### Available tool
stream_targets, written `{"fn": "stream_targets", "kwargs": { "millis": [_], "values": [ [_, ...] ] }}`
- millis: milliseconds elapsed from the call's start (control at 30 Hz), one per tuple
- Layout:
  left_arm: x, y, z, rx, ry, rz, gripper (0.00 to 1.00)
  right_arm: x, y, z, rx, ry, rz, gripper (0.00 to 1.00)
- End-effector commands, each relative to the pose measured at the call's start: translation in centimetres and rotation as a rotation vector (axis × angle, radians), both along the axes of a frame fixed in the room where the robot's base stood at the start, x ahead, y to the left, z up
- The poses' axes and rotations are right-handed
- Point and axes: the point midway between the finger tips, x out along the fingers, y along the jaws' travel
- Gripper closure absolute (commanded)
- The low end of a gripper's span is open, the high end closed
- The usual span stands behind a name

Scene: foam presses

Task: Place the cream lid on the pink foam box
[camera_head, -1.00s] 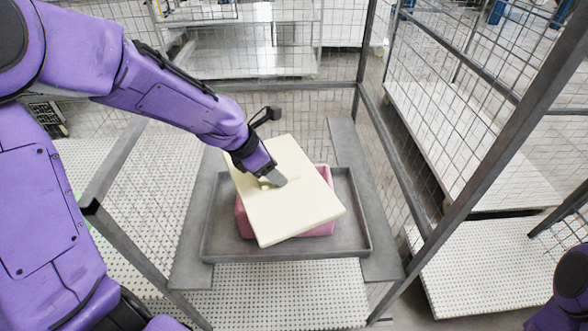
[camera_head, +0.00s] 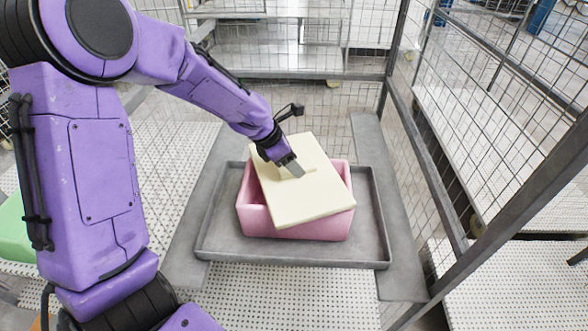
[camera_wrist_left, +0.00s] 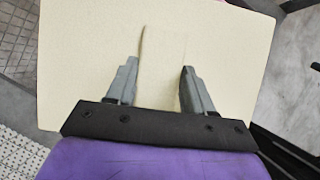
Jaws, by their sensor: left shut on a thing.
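I cannot tell whether lid and box touch. My left gripper (camera_head: 293,169) is shut on the lid's raised block. In the left wrist view the lid (camera_wrist_left: 85,45) fills most of the picture, with the gripper (camera_wrist_left: 160,85) fingers on either side of the block. My right gripper is not in view.
The box sits in a grey metal tray (camera_head: 222,245) with a raised rim. The tray rests on two grey rails (camera_head: 390,215). Wire mesh panels and grey posts (camera_head: 425,165) stand behind and at the right. White perforated panels (camera_head: 290,290) lie below.

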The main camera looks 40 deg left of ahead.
Motion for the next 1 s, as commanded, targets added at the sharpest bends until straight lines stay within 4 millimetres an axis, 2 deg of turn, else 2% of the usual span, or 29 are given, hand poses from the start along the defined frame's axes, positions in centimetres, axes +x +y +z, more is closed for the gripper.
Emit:
{"fn": "stream_targets", "kwargs": {
  "millis": [67, 100, 133, 167, 433, 533, 733, 767, 800, 1000],
  "values": [
    [-0.1, 0.0, 0.0, 0.0, 0.004, 0.0, 0.77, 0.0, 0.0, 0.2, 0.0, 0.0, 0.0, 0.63],
    [-0.1, 0.0, 0.0, 0.001, 0.005, 0.0, 0.35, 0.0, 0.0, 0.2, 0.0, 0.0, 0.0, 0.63],
    [-0.1, 0.0, 0.0, 0.001, 0.005, 0.0, 0.25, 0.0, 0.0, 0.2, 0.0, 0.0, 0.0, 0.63],
    [-0.1, 0.0, 0.0, 0.0, 0.004, 0.0, 0.22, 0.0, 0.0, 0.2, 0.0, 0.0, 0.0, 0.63],
    [-0.1, 0.0, 0.1, 0.0, 0.004, 0.0, 0.22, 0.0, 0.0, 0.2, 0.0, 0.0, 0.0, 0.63],
    [-0.4, 0.3, 1.1, 0.001, 0.0, 0.0, 0.22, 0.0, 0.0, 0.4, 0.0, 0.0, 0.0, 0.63],
    [-2.3, 1.7, 5.4, 0.002, -0.003, 0.0, 0.22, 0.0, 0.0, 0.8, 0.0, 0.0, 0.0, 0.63],
    [-2.7, 1.9, 6.3, 0.003, 0.0, 0.0, 0.22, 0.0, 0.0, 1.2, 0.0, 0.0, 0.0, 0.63],
    [-3.1, 2.2, 7.8, 0.003, 0.004, 0.002, 0.22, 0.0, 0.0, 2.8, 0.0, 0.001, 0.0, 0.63],
    [-4.6, 3.3, 10.3, 0.002, 0.007, 0.0, 0.22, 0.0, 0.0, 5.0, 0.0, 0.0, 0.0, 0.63]
  ]
}}
